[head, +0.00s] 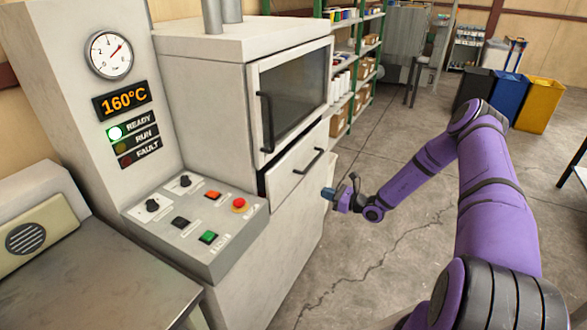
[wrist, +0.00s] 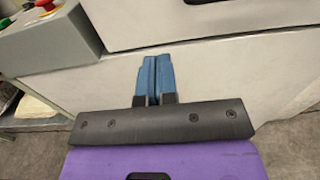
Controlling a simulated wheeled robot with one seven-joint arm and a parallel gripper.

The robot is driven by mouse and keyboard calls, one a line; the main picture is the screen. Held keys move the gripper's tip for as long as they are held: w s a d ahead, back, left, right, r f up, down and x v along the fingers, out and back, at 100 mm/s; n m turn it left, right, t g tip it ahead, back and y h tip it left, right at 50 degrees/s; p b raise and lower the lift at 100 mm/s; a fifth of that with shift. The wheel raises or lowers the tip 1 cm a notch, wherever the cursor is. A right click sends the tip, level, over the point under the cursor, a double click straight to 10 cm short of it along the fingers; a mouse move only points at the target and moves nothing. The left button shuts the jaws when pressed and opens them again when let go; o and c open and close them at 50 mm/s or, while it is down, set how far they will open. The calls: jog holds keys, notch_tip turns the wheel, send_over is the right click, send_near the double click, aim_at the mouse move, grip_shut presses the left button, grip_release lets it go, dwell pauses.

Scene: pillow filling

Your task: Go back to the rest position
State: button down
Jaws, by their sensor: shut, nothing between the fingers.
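My gripper (head: 328,193) is at the end of my purple arm, in front of the machine's lower right side in the head view. In the wrist view its blue fingers (wrist: 152,78) are together with nothing between them. They point at the plain pale front panel (wrist: 205,75) of the machine. I cannot tell the exact gap between the fingertips and the panel.
The machine (head: 225,60) has a windowed door, a drawer (head: 297,165) that looks slightly open, and a control box (head: 200,230) with buttons. Its display (head: 122,101) reads 160°C, with the READY light lit. A metal table (head: 90,280) stands at left. Open floor (head: 370,260) lies to the right. Bins (head: 540,105) stand far back.

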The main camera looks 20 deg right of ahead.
jog(key=s+a+r+n+g+h, duration=0.1)
jog(key=s+a+r+n+g, duration=0.4)
jog(key=r, duration=0.6)
jog(key=s+a+r+n+g+h, duration=0.1)
jog(key=s+a+r+n+g, duration=0.3)
jog(key=r+n, duration=0.45)
jog(key=s+a+r+n+g, duration=0.4)
jog(key=r+n, duration=0.1)
jog(key=r, duration=0.7)
jog(key=s+r+n+t+h, duration=0.1)
jog(key=s+r+n+h, duration=0.2)
jog(key=s, duration=0.6)
jog(key=s+d+r+n+t+h, duration=0.1)
jog(key=s+r+n+t+h, duration=0.1)
jog(key=s+r, duration=0.6)
jog(key=s+d+r+n+t+h, duration=0.1)
jog(key=s+r+n+h, duration=0.3)
jog(key=s, duration=0.7)
jog(key=shift+r+t+h, duration=0.3)
jog(key=shift+r+h, duration=0.1)
jog(key=shift+r, duration=0.55)
